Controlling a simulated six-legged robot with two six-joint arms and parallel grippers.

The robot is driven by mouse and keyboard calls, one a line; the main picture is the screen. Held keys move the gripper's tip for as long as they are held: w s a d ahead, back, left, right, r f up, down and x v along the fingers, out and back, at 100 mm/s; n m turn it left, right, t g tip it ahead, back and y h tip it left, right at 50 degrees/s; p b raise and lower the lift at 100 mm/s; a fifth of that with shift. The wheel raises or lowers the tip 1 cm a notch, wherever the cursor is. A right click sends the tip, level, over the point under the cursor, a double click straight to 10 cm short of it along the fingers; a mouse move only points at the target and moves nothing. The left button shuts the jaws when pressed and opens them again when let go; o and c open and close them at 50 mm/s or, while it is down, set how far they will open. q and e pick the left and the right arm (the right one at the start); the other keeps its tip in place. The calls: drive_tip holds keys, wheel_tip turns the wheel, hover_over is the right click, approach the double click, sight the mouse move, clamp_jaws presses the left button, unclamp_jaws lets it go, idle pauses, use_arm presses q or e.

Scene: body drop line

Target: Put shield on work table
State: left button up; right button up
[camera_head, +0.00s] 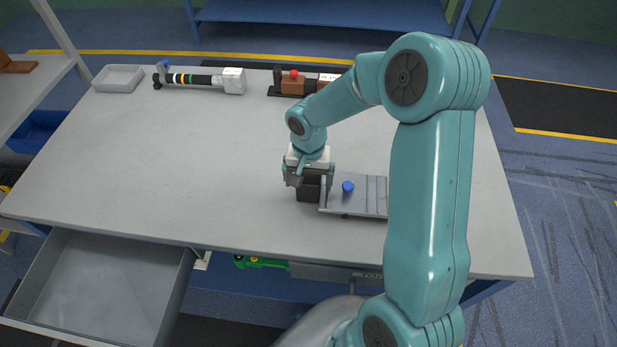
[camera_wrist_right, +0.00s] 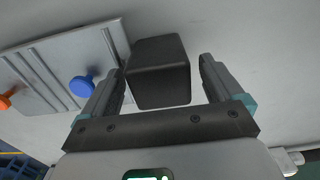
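A grey ribbed plate, which looks like the shield (camera_head: 370,194), lies on the work table (camera_head: 190,170) near its front right, partly hidden behind my right arm. It has a blue knob (camera_head: 348,186); the right wrist view shows the plate (camera_wrist_right: 40,62), the blue knob (camera_wrist_right: 82,86) and an orange knob (camera_wrist_right: 6,102). My right gripper (camera_head: 309,178) is low over a dark block (camera_head: 308,192) at the plate's left end. In the right wrist view the block (camera_wrist_right: 158,72) is between the open fingers, with a gap on the right side. My left gripper is out of view.
A small grey tray (camera_head: 118,78), a striped cylindrical tool (camera_head: 200,81) and a brown and black device (camera_head: 293,84) stand along the table's back edge. An open grey drawer (camera_head: 105,285) juts out at the front left. The middle of the table is clear.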

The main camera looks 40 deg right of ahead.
drive_tip(key=shift+r, duration=0.2)
drive_tip(key=shift+w+r, duration=0.15)
drive_tip(key=shift+r, duration=0.2)
wheel_tip(320, 180, up, 11)
drive_tip(key=shift+p, duration=0.35)
